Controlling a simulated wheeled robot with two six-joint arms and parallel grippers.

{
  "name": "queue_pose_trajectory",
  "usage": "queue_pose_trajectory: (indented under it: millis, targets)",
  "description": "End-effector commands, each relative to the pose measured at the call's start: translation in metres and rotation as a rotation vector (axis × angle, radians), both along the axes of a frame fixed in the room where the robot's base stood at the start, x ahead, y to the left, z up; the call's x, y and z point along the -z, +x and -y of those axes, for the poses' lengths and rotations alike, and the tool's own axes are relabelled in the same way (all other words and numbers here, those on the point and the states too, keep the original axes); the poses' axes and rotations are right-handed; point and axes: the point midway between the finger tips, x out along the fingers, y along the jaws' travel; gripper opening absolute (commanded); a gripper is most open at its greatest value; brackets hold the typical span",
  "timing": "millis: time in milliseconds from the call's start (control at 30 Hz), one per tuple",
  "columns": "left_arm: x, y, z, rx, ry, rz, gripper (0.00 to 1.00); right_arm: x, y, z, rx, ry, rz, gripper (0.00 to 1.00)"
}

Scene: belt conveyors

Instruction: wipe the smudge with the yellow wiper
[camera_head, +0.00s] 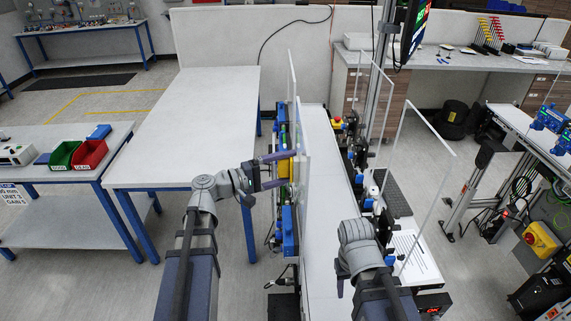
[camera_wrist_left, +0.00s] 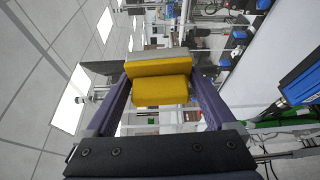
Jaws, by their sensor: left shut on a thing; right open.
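My left gripper (camera_head: 274,171) is shut on the yellow wiper (camera_head: 284,168), beside the near face of the upright pale panel (camera_head: 304,165) along the conveyor's left side. In the left wrist view the wiper (camera_wrist_left: 160,68) is a yellow block with a grey strip along its far side, between the two purple fingers of the left gripper (camera_wrist_left: 160,92). I cannot tell whether the wiper touches the panel. I cannot make out the smudge in either view. My right gripper (camera_head: 341,287) shows only in part, low over the conveyor's right side, and holds nothing visible.
The white conveyor belt (camera_head: 325,210) runs away from me. Thin clear panels (camera_head: 425,132) and fittings line its right side. A long white table (camera_head: 195,125) stands to the left. A red bin (camera_head: 90,154) and a green bin (camera_head: 63,155) sit on the left bench.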

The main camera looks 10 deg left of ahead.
Motion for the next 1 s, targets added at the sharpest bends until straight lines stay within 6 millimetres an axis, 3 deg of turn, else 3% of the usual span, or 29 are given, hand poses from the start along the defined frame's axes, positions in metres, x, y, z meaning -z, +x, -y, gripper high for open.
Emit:
queue_pose_trajectory:
  millis: [133,467,1000]
  targets:
    - [0.0,-0.015,0.007,0.005,0.0,0.0,0.45,0.0,0.0,0.0,0.0,0.0,0.0,0.5]
    - [0.0,-0.021,0.009,0.008,-0.001,0.0,0.45,0.0,0.0,0.0,0.0,0.0,0.0,0.5]
    - [0.0,-0.056,0.018,0.009,-0.001,0.0,0.45,0.0,0.0,0.0,0.0,0.0,0.0,0.5]
